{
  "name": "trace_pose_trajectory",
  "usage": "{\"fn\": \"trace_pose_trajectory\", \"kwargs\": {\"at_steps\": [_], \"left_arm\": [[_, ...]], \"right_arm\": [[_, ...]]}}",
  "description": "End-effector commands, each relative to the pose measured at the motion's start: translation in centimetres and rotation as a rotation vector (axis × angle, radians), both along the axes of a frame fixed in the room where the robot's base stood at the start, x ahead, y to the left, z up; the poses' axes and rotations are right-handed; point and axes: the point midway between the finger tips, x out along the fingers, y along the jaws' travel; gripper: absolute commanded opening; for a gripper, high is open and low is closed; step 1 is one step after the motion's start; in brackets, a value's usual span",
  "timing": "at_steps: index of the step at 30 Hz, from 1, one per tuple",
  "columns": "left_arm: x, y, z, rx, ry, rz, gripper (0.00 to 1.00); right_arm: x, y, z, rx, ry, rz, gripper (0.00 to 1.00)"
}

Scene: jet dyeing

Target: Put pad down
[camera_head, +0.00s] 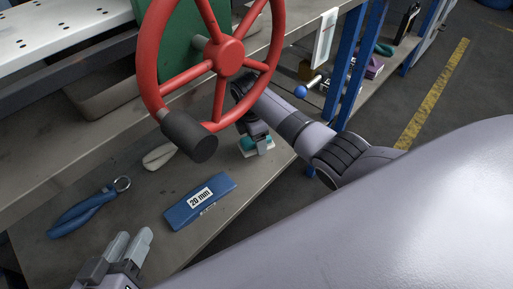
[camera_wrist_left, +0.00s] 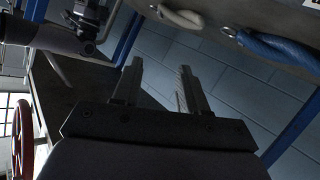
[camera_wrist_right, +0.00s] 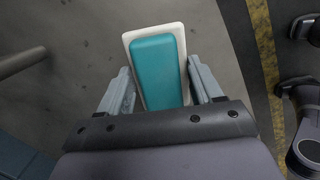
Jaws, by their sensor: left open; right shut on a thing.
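The pad shows a teal top on a white base in the right wrist view (camera_wrist_right: 157,72). My right gripper (camera_wrist_right: 158,88) is shut on it, a finger on each long side. In the head view the pad (camera_head: 250,146) is low over the grey bench, behind the red handwheel; I cannot tell whether it touches the bench. The wheel partly hides the right wrist. My left gripper (camera_head: 118,252) is open and empty at the bottom left of the head view, near the bench front; its fingers also show apart in the left wrist view (camera_wrist_left: 158,85).
The red handwheel (camera_head: 228,58) with a dark handle (camera_head: 190,137) overhangs the bench (camera_head: 130,205). A blue 20 mm block (camera_head: 200,201), blue-handled tool (camera_head: 85,210) and pale object (camera_head: 160,156) lie there. Blue posts (camera_head: 346,62) stand right. Bare bench lies around the block.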

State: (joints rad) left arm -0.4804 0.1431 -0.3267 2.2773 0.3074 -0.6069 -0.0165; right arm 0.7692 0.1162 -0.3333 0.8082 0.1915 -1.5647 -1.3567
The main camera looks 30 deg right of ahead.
Motion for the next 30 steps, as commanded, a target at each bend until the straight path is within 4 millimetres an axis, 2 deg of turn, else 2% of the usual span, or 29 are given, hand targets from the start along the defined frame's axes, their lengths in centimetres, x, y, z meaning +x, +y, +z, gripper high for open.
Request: {"fn": "trace_pose_trajectory", "kwargs": {"at_steps": [5,9,12,24,25,27,30], "left_arm": [[0.1,-0.5,-0.4,-0.033,-0.001,-0.012,0.43],[0.0,0.2,-0.8,0.008,-0.054,0.000,0.43],[-0.1,0.8,-0.7,0.038,-0.092,0.011,0.43],[-0.1,1.0,-0.4,0.051,-0.108,0.016,0.43],[-0.1,1.0,-0.3,0.053,-0.110,0.016,0.43],[-0.1,1.0,-0.3,0.052,-0.109,0.016,0.43],[-0.1,1.0,-0.3,0.052,-0.108,0.016,0.43]], "right_arm": [[0.8,-0.6,-0.2,0.001,-0.001,-0.002,0.32],[0.6,-0.5,-2.7,0.001,0.002,-0.001,0.32],[0.7,-0.5,-3.5,0.001,0.000,-0.002,0.32],[0.6,-0.5,-3.8,0.001,0.000,-0.001,0.32],[0.6,-0.5,-3.8,0.001,0.000,-0.001,0.68],[0.6,-0.5,-3.7,0.001,0.000,-0.001,0.91],[0.6,-0.5,-3.8,0.000,0.000,-0.001,0.91]]}}
